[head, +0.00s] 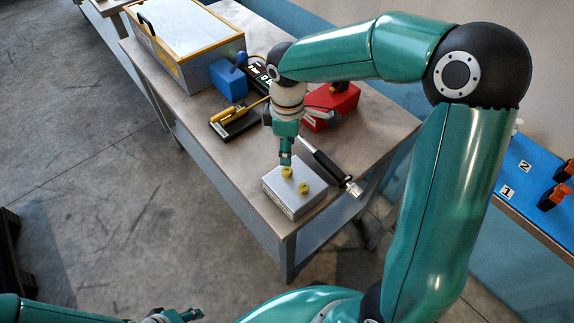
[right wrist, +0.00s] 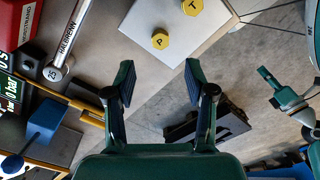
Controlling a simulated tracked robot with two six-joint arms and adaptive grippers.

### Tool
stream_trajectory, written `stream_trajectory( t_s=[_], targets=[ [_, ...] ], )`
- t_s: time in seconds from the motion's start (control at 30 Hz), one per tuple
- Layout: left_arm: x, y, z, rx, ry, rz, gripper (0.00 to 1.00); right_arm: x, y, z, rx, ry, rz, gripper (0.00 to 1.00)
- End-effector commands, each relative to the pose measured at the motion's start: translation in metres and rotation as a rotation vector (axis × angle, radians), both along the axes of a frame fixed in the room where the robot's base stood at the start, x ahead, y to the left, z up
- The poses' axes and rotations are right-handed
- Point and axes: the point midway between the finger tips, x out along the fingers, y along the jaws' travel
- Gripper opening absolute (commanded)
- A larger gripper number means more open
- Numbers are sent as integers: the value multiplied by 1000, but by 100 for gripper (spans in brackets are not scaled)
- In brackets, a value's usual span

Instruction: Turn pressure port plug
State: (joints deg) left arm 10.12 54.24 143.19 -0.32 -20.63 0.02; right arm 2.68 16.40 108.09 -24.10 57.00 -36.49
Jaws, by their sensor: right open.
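A light grey block (head: 291,198) stands at the near corner of the bench with two yellow hexagonal plugs on top. In the right wrist view, one plug is marked P (right wrist: 160,38) and the other T (right wrist: 193,7). My right gripper (head: 286,158) points down just above the block, close to the plug at the left in the head view. In the right wrist view its two fingers (right wrist: 160,80) are apart with nothing between them, and the P plug lies beyond them. My left gripper (head: 182,315) is low at the bottom edge, away from the bench; its jaw state is unclear.
A black-and-silver tool (head: 328,166) lies right beside the block; its silver end, marked 25, shows in the right wrist view (right wrist: 62,50). Behind stand a red box (head: 335,108), a blue block (head: 228,82), a yellow-handled tool (head: 221,114) and a large case (head: 190,45).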

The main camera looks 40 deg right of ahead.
Motion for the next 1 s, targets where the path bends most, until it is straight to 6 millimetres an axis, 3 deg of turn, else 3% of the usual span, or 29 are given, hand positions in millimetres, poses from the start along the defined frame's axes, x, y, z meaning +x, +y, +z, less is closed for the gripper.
stream_trajectory(
  t_s=[0.2, 0.4, 0.83, 0.87, 1.0],
  targets=[
    [0, 0, 2, 0, 0, 0, 40, -1, -1, -46, -1, 5, -1, 55],
    [0, 0, 3, 0, 0, 0, 40, -1, -1, -73, 0, 1, -2, 55],
    [0, 0, 4, 0, 0, 0, 40, -1, -1, -84, 0, 0, -3, 55],
    [0, 0, 4, 0, 0, 0, 40, -1, -1, -83, -1, -1, -3, 53],
    [0, 0, 4, 0, 0, 0, 40, -1, -1, -83, -1, -1, -4, 30]
  ],
)
